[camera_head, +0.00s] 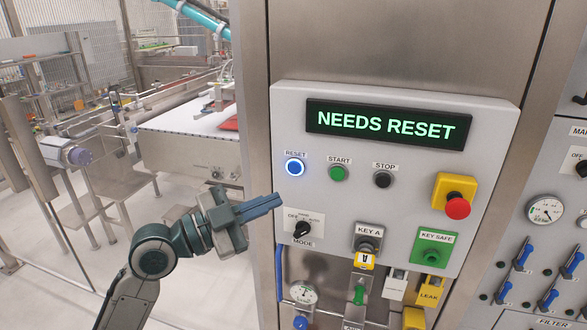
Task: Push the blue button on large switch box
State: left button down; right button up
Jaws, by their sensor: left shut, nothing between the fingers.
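The large switch box (400,205) is a light grey panel on a steel cabinet. Its display (387,125) reads "NEEDS RESET" in green letters. The blue button (295,167), labelled RESET, is at the panel's upper left and has a bright ring. My left gripper (279,200) is shut and empty, with its blue fingers pointing right. In the picture its tips are just below and left of the blue button; I cannot tell the gap in depth. My right gripper is not in view.
A green START button (338,173) and a black STOP button (383,180) sit right of the blue one. A mode knob (303,229) is below it. A red emergency button (457,208) is at the right. A conveyor (185,125) stands behind at the left.

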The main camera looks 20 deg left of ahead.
aim_at(294, 168)
pick_arm(q)
jog(key=w, duration=0.8)
jog(key=shift+w+d+b, duration=0.15)
jog(key=shift+w+b, duration=0.25)
dwell(1.4)
dwell(0.3)
jog(key=shift+w+b, duration=0.45)
